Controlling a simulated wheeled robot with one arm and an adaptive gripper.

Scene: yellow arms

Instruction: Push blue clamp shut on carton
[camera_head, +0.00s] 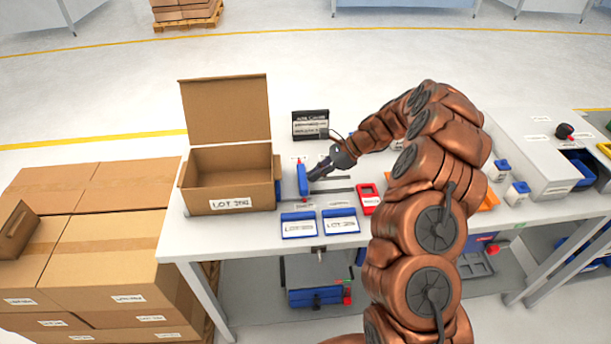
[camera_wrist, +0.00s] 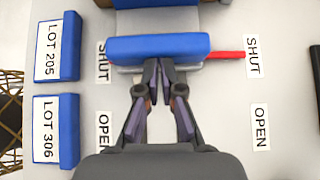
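The open brown carton (camera_head: 229,203) stands at the left of the bench with its lid up. The blue clamp (camera_head: 302,180) is an upright blue block just right of the carton, with a visible gap between them. In the wrist view the clamp (camera_wrist: 190,45) is a wide bar level with the SHUT labels (camera_wrist: 252,55), with a red strip at its right. My gripper (camera_head: 313,175) is at the clamp's right side. In the wrist view my gripper's fingertips (camera_wrist: 158,66) are together at the clamp's near edge, with nothing between them; I cannot tell if they touch it.
Two blue-edged lot cards (camera_head: 298,225) (camera_head: 340,222) lie on the bench in front. A red-framed item (camera_head: 368,198) lies right of them. OPEN labels (camera_wrist: 260,127) mark the near side. Stacked boxes (camera_head: 110,255) fill the left.

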